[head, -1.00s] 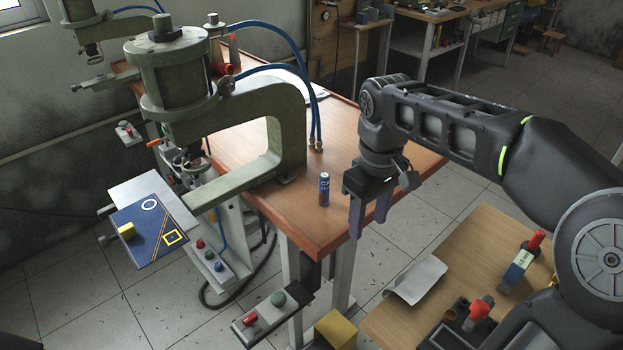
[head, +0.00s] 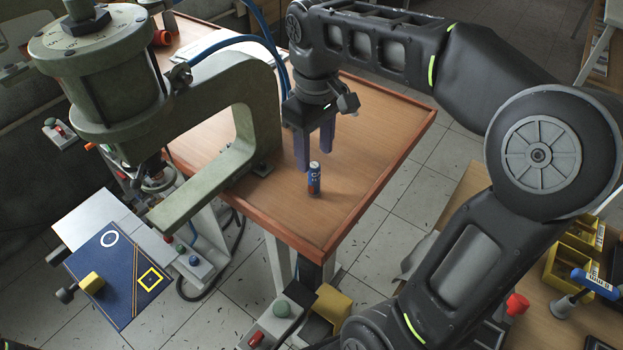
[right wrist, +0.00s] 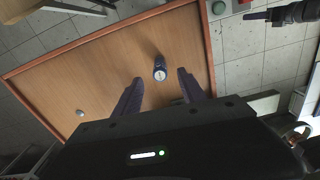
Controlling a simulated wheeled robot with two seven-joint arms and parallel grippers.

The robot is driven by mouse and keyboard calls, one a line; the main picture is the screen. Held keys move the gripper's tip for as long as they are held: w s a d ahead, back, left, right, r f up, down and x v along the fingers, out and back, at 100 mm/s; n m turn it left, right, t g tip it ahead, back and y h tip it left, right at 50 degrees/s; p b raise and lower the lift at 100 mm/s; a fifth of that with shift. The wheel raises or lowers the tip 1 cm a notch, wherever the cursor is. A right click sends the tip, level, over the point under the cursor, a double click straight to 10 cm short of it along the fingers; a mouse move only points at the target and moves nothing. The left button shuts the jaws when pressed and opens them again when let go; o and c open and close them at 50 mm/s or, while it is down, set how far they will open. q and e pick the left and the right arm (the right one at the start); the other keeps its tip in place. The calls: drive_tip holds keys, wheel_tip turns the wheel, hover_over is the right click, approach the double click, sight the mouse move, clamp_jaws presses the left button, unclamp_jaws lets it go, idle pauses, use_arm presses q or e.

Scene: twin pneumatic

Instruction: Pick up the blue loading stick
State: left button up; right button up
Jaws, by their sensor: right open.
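A small blue cylinder with pale lettering (head: 314,180) stands upright on the wooden table near its front edge. It fits the blue loading stick best, though I cannot be sure. It also shows in the right wrist view (right wrist: 160,66). My right gripper (head: 315,157) is open and empty, with two dark purple fingers pointing down just behind the cylinder. In the right wrist view the cylinder is in line with the gap between the fingertips (right wrist: 160,80), beyond them. No contact shows. My left gripper is not in view.
A green press (head: 245,100) with blue hoses stands left of the cylinder. A blue plate (head: 120,285) with a yellow block (head: 91,283) lies lower left. A button box (head: 270,322) sits below the table. A bench at right holds yellow bins (head: 575,262) and a blue bar (head: 594,284).

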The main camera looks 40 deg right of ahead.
sight(314, 177)
drive_tip(key=shift+f, duration=1.3)
drive_tip(key=shift+w+f+p, duration=0.1)
drive_tip(key=shift+f+p, duration=0.25)
drive_tip(key=shift+f, duration=2.3)
drive_tip(key=shift+c, duration=0.2)
clamp_jaws()
